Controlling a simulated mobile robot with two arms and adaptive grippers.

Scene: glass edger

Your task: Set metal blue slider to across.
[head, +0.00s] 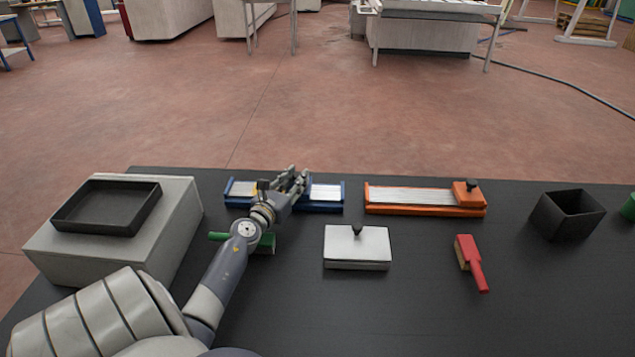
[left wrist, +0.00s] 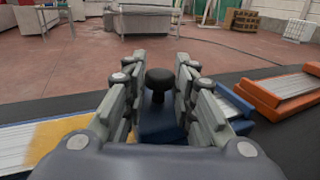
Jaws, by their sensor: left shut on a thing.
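The metal blue slider (head: 326,193) lies at the back of the black table, a blue base with a silver track running left to right. Its blue carriage (left wrist: 160,122) with a round black knob (left wrist: 159,80) shows between my fingers in the left wrist view. My left gripper (head: 297,180) reaches over the middle of the slider in the head view and hides much of the carriage. In the left wrist view my left gripper (left wrist: 160,88) is shut on the carriage, a finger on each side. A yellow patch (left wrist: 62,132) shows on the track. My right gripper is out of view.
An orange slider (head: 415,197) lies to the right. A white block with a knob (head: 357,246), a red brush (head: 470,262) and a black bin (head: 567,214) stand nearer or farther right. A black tray (head: 107,206) sits on a grey box (head: 180,215) at left. A green-handled thing (head: 266,243) lies under my arm.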

